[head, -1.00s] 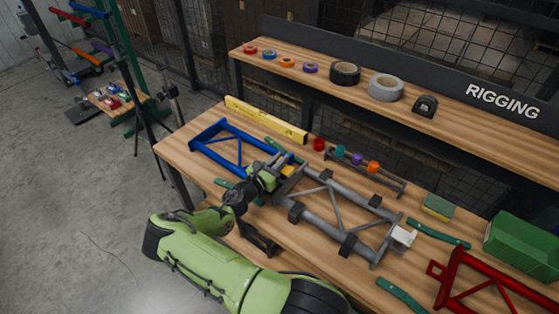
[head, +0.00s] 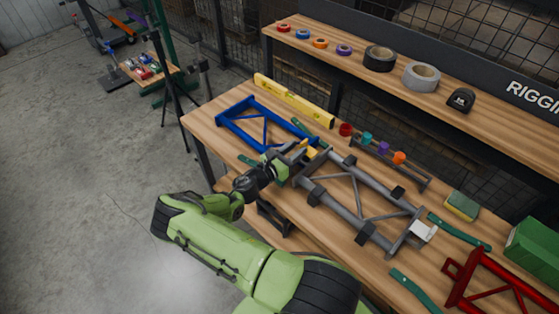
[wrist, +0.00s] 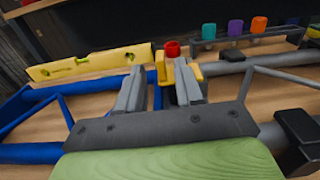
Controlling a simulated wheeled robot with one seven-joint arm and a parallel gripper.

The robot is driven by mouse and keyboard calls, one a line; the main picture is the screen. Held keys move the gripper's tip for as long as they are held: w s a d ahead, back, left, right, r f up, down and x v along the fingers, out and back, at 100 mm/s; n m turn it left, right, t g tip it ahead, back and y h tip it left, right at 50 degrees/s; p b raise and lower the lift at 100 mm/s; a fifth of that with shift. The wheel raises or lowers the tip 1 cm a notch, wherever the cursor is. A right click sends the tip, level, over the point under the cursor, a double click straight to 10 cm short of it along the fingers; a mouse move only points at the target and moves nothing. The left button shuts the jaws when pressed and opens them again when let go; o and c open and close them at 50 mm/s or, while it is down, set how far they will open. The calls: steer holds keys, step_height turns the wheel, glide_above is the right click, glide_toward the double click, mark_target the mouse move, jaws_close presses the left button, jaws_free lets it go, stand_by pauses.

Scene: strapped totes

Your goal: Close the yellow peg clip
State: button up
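The yellow peg clip (head: 311,147) sits at the far left end of the grey tube frame (head: 352,216), next to the blue frame. In the wrist view the clip (wrist: 161,66) shows just beyond and between my fingertips, with a second yellow part behind the right finger. My gripper (head: 294,156) is open, its two grey fingers apart in the wrist view (wrist: 157,78). The right finger overlaps the clip in the picture; I cannot tell whether it touches. The finger hides part of the clip, so its exact opening is unclear.
A blue frame (head: 238,125) lies left of the clip, with a yellow level (head: 294,100) behind. A red frame (head: 492,284) lies at right.

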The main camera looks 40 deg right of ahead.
steer(key=a, duration=0.7)
steer(key=s+a, duration=0.1)
steer(key=a, duration=0.3)
steer(key=shift+s+a, duration=0.1)
steer(key=shift+a, duration=0.1)
steer(key=s+a+r+m+t+y, duration=0.2)
steer(key=s+a+r+m+y, duration=0.7)
steer(key=r, duration=0.3)
steer(key=s+a+r+m+t+y, duration=0.2)
steer(key=s+a+r+m+y, duration=0.6)
steer(key=r, duration=0.5)
steer(key=s+m+y, duration=0.1)
steer(key=s+m, duration=0.1)
steer(key=shift+s+a, duration=0.4)
